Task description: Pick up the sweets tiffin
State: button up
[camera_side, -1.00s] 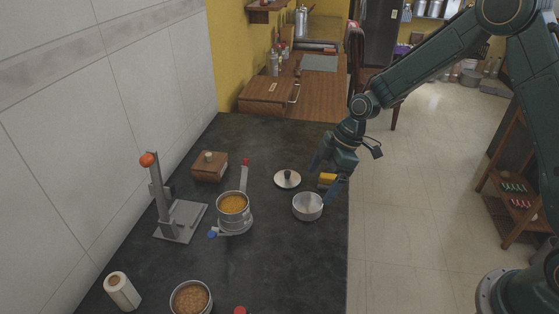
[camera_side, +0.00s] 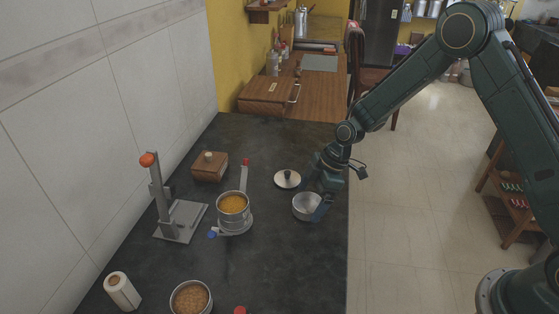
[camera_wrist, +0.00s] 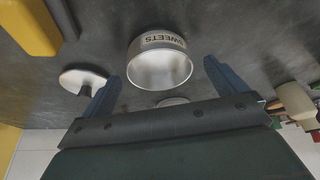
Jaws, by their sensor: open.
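The sweets tiffin (camera_side: 304,208) is an open, empty-looking steel bowl near the right edge of the dark counter. In the wrist view, the tiffin (camera_wrist: 160,66) shows its "SWEETS" label upside down on its side. My gripper (camera_side: 316,195) is open, low over the counter at the tiffin. In the wrist view, the two blue fingers of my gripper (camera_wrist: 160,80) are spread to either side of the tiffin, with nothing held. I cannot tell whether a finger touches it. A steel lid with a dark knob (camera_side: 287,179) lies just behind the tiffin.
A tiffin of orange food (camera_side: 233,204) sits on a round base left of centre. A grey stand with an orange ball (camera_side: 180,222), a wooden box (camera_side: 209,167) and a tiffin of brown food (camera_side: 190,299) stand farther left and front. A yellow block (camera_wrist: 30,25) shows in the wrist view.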

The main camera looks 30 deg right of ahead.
aim_at(306, 209)
jog(key=shift+x, duration=1.1)
jog(key=c, duration=1.1)
jog(key=shift+o, duration=0.2)
jog(key=shift+r, duration=0.15)
notch_tip(306, 209, up, 20)
jog(key=shift+a, duration=0.1)
